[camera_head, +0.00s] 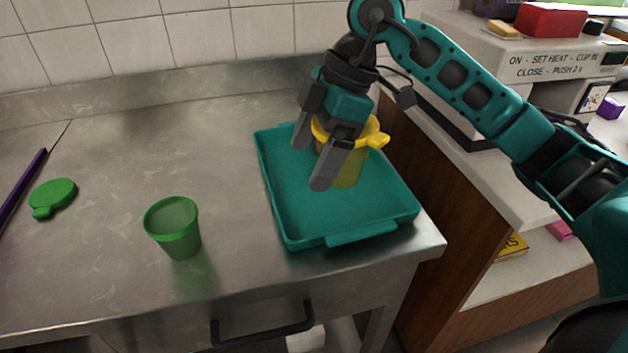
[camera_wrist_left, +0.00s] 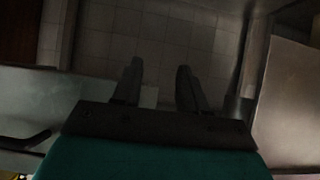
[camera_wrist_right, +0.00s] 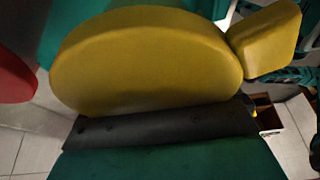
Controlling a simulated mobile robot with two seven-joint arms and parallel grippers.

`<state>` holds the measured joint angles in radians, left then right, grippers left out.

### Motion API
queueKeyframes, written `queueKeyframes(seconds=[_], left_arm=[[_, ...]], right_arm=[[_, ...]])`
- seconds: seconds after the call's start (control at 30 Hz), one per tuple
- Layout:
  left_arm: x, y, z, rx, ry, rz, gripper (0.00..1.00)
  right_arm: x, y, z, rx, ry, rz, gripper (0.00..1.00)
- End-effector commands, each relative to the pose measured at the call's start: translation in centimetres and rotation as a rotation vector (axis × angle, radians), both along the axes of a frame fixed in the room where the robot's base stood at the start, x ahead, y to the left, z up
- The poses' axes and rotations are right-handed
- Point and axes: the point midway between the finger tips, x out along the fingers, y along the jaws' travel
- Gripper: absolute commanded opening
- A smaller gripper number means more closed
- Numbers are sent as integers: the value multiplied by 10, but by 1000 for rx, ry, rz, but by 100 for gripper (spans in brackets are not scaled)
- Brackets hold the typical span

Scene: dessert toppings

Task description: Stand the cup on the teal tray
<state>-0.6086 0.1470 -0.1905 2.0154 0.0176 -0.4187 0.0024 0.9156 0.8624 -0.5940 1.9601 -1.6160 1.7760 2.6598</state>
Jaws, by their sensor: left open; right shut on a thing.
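A yellow cup (camera_head: 348,174) with a yellow lid (camera_head: 376,139) is upright at the teal tray (camera_head: 310,218), over its back right part. My right gripper (camera_head: 310,166) comes from above and is shut on the yellow cup. Whether the cup's base touches the tray floor I cannot tell. In the right wrist view the yellow lid (camera_wrist_right: 150,62) fills the middle and hides the fingers. My left gripper (camera_wrist_left: 158,80) is open and empty, with tiled floor beyond it; it does not show in the head view.
An open green cup (camera_head: 175,230) stands on the steel counter left of the tray. A green lid (camera_head: 53,197) and a purple bar (camera_head: 22,188) lie further left. A white machine (camera_head: 540,60) stands at the right. The counter's back middle is clear.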

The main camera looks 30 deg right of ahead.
Motion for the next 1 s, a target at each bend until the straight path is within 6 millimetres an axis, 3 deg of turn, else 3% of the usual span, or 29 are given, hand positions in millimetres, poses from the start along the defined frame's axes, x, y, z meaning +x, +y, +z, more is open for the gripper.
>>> queueKeyframes(seconds=[0.17,0.4,0.8,0.83,0.9,1.0], left_arm=[[0,-2,-2,-2,-1,-4,43],[1,-5,-7,-6,2,-10,43],[3,-7,-2,-10,-7,-14,43],[3,-7,-2,-10,-7,-14,43],[3,-7,-2,-10,-6,-12,43],[3,-6,-3,-9,-5,-12,43]], right_arm=[[0,0,-13,-1,1,-1,63],[0,0,-47,-1,2,-1,62],[0,0,-52,-1,0,-1,62],[0,0,-52,-1,0,-1,92],[0,0,-52,0,-1,-1,99],[0,0,-51,-1,0,-1,100]])
